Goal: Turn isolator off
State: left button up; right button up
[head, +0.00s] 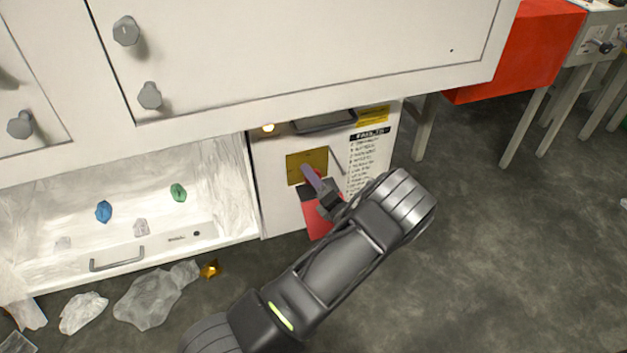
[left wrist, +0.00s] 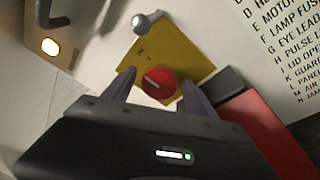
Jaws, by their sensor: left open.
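The isolator is a round red knob (left wrist: 158,82) with a pale line across its face, on a yellow plate (head: 294,166). The plate also shows in the left wrist view (left wrist: 185,62). My left gripper (head: 312,178) is open in front of the plate. In the left wrist view its two dark fingers stand on either side of the knob, with the knob showing between their tips. I cannot tell whether they touch it. In the head view the gripper hides the knob. My right gripper is not in view.
A small lit lamp (head: 268,128) and a dark handle (head: 324,121) are above the plate. A printed list (head: 367,160) is to its right and a red panel (head: 316,222) below. An open lit drawer (head: 245,224) is at left. Plastic scraps (head: 148,297) lie on the floor.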

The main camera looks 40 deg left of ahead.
pick_arm(q)
jog(key=shift+w+a, duration=0.15)
jog(key=shift+a, duration=0.15)
jog(key=c, duration=1.4)
